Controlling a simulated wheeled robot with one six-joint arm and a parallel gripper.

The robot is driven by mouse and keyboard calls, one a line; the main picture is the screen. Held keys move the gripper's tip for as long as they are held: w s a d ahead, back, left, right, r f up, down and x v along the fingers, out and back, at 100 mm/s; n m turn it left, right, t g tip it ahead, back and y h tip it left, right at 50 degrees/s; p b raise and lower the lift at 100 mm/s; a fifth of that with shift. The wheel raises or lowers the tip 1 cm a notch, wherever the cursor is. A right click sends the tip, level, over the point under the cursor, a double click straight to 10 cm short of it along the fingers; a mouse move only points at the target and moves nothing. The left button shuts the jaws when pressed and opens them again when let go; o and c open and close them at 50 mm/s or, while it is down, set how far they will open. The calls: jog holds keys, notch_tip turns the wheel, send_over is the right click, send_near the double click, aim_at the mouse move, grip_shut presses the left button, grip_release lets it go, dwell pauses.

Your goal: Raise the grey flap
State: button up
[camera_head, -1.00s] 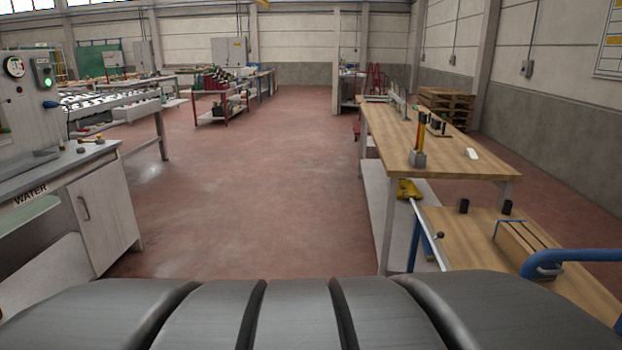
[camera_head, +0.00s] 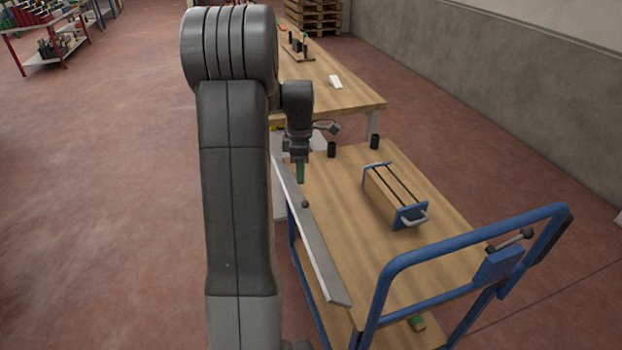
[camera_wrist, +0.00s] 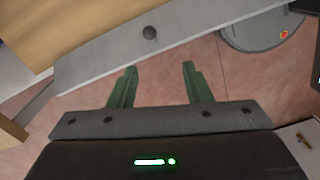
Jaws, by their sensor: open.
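The grey flap (camera_head: 315,245) is a long narrow panel along the left side of the wooden-topped cart. A small dark round knob (camera_head: 305,204) sits on it. In the wrist view the flap (camera_wrist: 205,39) crosses the upper part, with the knob (camera_wrist: 150,33) near its middle. My gripper (camera_head: 300,180) is above the far end of the flap in the head view, partly overlapping the cart. In the wrist view my gripper (camera_wrist: 157,70) has two green fingers, spread apart with nothing between them. Their tips are just below the flap's edge in the picture, near the knob.
The cart top (camera_head: 345,205) carries a wooden slotted block with a blue frame (camera_head: 392,195) and two small black cylinders. A blue push handle (camera_head: 470,237) rises at the near right. A wooden workbench (camera_head: 345,95) stands behind. Open red floor (camera_head: 110,190) lies left.

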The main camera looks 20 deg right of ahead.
jog(key=w+d, duration=0.2)
jog(key=p, duration=0.1)
send_over(309, 214)
jog(key=s+a, duration=0.1)
jog(key=a, duration=0.1)
jog(key=shift+n, duration=0.3)
jog(key=f, duration=1.3)
jog(key=shift+d+f, duration=0.25)
jog(key=shift+f, duration=0.1)
grip_shut()
